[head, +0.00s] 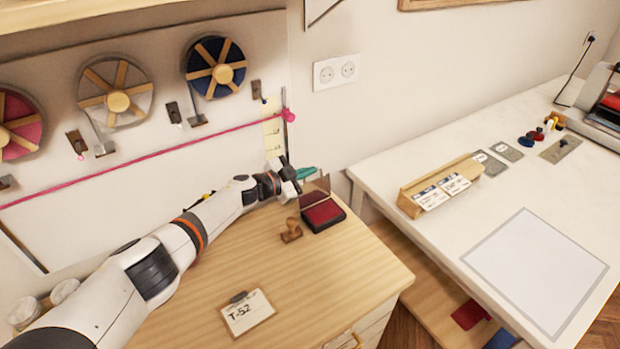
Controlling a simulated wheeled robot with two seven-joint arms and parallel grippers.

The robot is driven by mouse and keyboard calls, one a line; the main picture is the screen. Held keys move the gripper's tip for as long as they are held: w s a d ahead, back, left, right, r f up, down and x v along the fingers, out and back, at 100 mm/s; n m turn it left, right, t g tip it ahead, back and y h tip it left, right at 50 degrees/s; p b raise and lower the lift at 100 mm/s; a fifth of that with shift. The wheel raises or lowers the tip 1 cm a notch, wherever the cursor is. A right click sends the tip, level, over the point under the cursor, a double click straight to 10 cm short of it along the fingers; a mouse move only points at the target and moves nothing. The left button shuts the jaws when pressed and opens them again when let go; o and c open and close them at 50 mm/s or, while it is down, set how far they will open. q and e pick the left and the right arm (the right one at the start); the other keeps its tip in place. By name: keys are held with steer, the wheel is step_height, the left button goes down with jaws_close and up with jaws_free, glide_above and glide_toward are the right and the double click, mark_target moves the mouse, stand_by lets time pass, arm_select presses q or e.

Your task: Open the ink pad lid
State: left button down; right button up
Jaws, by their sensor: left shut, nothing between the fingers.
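The ink pad (323,215) sits on the wooden cabinet top, with its dark red pad face showing. Its lid (315,190) stands raised at the pad's back edge, so the pad is open. My left gripper (291,178) is shut and empty, just behind and left of the raised lid. I cannot tell whether its fingertips touch the lid. My right gripper is not in view.
A wooden stamp (291,231) stands left of the pad. A "T-52" card (248,312) lies near the front of the wooden cabinet top (340,275). A teal object (306,173) is behind the lid. A white table (425,224) stands to the right, past a gap.

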arm_select(q)
steer(key=shift+w+a+f+b, duration=0.15)
steer(key=shift+w+a+b, duration=0.3)
steer(key=shift+w, duration=0.25)
steer(key=shift+a, duration=0.15)
